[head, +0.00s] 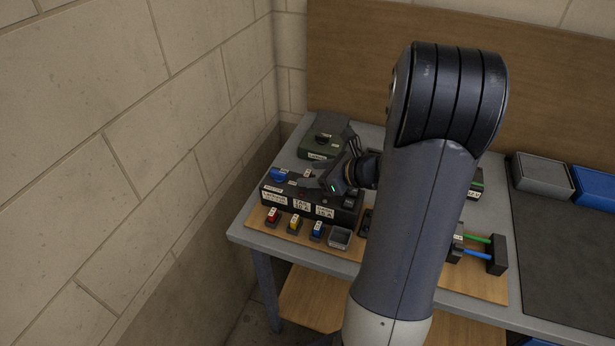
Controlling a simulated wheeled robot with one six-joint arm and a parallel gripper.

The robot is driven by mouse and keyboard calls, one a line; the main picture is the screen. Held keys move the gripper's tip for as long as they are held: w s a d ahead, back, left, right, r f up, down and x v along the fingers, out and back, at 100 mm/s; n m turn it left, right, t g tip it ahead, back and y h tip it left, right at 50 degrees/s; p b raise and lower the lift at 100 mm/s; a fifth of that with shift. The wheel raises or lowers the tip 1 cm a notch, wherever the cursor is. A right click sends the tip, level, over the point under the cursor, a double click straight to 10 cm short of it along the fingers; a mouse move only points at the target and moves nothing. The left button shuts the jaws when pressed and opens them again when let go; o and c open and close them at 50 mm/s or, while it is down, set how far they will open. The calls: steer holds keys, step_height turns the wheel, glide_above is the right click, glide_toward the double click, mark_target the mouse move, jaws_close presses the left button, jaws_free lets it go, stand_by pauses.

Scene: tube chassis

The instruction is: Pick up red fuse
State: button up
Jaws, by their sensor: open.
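The red fuse (272,216) sits upright at the left end of a row on the wooden board, near the table's left front. A yellow fuse (294,223) and a blue fuse (317,231) stand to its right. My gripper (322,181) is above the black labelled fuse block (284,205), behind and to the right of the red fuse and apart from it. It is open; I see nothing between its fingers, though the tips are small and dark here. My arm hides the middle of the table.
A small grey open box (340,238) stands right of the blue fuse. A green device (322,144) is behind the block. A black stand with green and blue rods (496,254) is at right. Grey (543,176) and blue (596,187) bins stand farther right. A wall borders the left.

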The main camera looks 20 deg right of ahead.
steer(key=shift+c, duration=0.3)
steer(key=c, duration=1)
